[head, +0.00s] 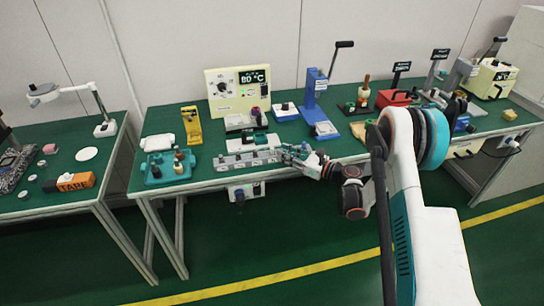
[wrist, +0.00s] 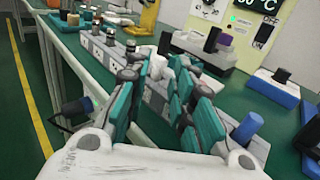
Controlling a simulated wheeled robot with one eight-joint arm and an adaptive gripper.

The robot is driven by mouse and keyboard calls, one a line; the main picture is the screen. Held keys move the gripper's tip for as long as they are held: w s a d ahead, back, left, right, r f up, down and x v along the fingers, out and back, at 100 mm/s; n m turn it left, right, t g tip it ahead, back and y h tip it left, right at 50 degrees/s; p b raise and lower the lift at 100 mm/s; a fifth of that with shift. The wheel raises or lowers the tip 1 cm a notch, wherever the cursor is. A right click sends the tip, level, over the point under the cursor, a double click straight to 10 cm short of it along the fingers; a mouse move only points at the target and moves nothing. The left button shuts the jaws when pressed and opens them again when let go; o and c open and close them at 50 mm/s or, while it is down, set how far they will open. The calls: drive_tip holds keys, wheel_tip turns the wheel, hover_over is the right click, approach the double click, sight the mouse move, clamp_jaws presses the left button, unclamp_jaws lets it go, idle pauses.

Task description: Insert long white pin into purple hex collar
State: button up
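My gripper (head: 292,152) is at the right end of a grey block on the bench's front edge. In the wrist view its teal-padded fingers (wrist: 160,75) stand apart, with a small white piece (wrist: 157,66) showing between the tips. I cannot tell whether this is the long white pin, or whether the fingers touch it. A small purple piece (wrist: 226,40) sits on the grey base before the temperature unit; it also shows in the head view (head: 256,111). It may be the collar, but its hex shape is too small to make out.
The grey block (head: 235,161) carries several small knobbed parts. A teal tray (head: 153,174) is left of it. The temperature unit (head: 237,90), blue press (head: 315,100) and blue-based block (head: 285,111) stand behind. A red device (head: 393,97) is farther right. Bare green bench lies between them.

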sight(272, 148)
drive_tip(key=shift+b+x, duration=0.9)
drive_tip(key=shift+x, duration=2.25)
clamp_jaws()
